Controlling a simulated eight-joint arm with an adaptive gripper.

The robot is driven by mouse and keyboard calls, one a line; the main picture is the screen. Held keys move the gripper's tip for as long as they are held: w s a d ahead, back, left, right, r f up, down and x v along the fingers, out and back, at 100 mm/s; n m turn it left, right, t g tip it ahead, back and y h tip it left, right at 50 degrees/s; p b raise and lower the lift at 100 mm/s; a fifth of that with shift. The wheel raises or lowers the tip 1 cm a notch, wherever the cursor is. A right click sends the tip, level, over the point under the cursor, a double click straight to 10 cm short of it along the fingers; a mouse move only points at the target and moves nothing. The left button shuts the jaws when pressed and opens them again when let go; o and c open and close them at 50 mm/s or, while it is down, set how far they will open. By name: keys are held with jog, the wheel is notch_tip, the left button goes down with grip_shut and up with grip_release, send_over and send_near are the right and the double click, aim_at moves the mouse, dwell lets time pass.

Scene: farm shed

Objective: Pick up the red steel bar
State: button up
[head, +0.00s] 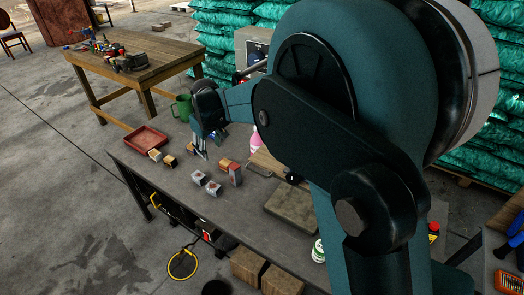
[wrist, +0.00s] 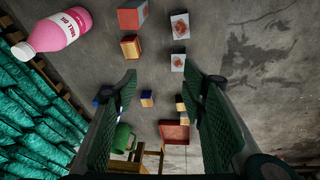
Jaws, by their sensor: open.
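A short red block with a greyish side (head: 235,174), the closest match to the red steel bar, stands on the grey workbench (head: 262,210). It also shows at the top of the wrist view (wrist: 130,16). A wood-coloured block (wrist: 131,47) with a reddish side sits beside it. My gripper (head: 199,150) is open above the bench, left of and behind the red block in the head view. In the wrist view my gripper's two fingers (wrist: 160,82) are wide apart, with a small blue and tan block (wrist: 147,99) seen between them. No contact with the red block shows.
Two grey blocks with pictured tops (wrist: 180,26) (wrist: 178,62) lie near the red block. A red tray (head: 147,138), small wooden blocks (head: 170,160), a green mug (head: 183,107) and a pink bottle (wrist: 55,33) are around. My arm hides part of the bench.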

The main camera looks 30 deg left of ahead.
aim_at(235, 165)
jog(key=w+a+f+p, duration=0.2)
jog(key=w+a+f, duration=0.2)
jog(key=a+f, duration=0.6)
jog(key=w+d+f+h, duration=0.1)
jog(key=d, duration=0.4)
jog(key=w+d+f+g+h+p, duration=0.1)
jog(key=d, duration=0.4)
jog(key=w+d+f+p, duration=0.1)
jog(key=d, duration=0.4)
jog(key=shift+w+d+f+g+h, duration=0.15)
jog(key=shift+w+f+g+h, duration=0.2)
jog(key=shift+g+h, duration=0.05)
jog(key=shift+f, duration=1.3)
jog(key=shift+s+f+b, duration=0.15)
jog(key=shift+f+b, duration=0.2)
jog(key=shift+f, duration=2.3)
